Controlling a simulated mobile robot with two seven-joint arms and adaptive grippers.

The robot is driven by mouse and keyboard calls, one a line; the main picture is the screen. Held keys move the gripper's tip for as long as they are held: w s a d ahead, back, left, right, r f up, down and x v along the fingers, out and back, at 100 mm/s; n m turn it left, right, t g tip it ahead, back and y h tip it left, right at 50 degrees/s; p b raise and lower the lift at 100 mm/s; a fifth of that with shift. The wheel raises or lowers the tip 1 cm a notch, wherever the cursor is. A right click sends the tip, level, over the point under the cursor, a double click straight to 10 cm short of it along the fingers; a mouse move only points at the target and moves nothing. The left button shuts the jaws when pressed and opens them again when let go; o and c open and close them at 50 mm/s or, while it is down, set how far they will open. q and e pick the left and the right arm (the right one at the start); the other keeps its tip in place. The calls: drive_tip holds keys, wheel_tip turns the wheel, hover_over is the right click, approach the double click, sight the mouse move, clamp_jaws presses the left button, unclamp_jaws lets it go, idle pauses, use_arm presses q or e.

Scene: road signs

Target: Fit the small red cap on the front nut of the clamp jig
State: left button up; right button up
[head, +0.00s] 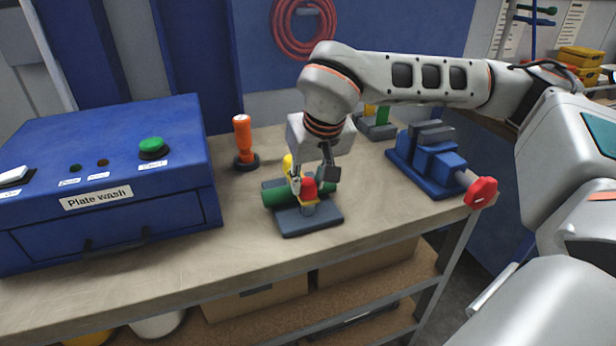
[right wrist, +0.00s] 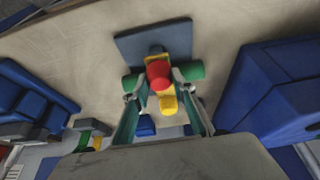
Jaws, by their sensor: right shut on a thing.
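The clamp jig has a dark grey base plate (head: 312,225), a green cylinder (head: 276,197) lying across it and yellow parts (head: 288,163) on top. The small red cap (head: 308,188) is at the front of the jig, over the grey front post. In the right wrist view the red cap (right wrist: 159,74) sits between the fingertips of my right gripper (right wrist: 158,83), which is shut on it. My right gripper (head: 314,178) comes down from above and behind. The nut is hidden under the cap, so I cannot tell how far down the cap sits. My left gripper is not in view.
A blue plate wash box (head: 105,165) stands at the left. An orange-handled tool (head: 243,140) stands behind the jig. A blue vise (head: 432,165) with a red knob (head: 481,192) is at the right table edge. The bench front (head: 200,260) is clear.

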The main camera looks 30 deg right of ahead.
drive_tip(key=shift+f, duration=0.25)
idle(0.4)
drive_tip(key=o, duration=0.8)
drive_tip(key=v, duration=1.2)
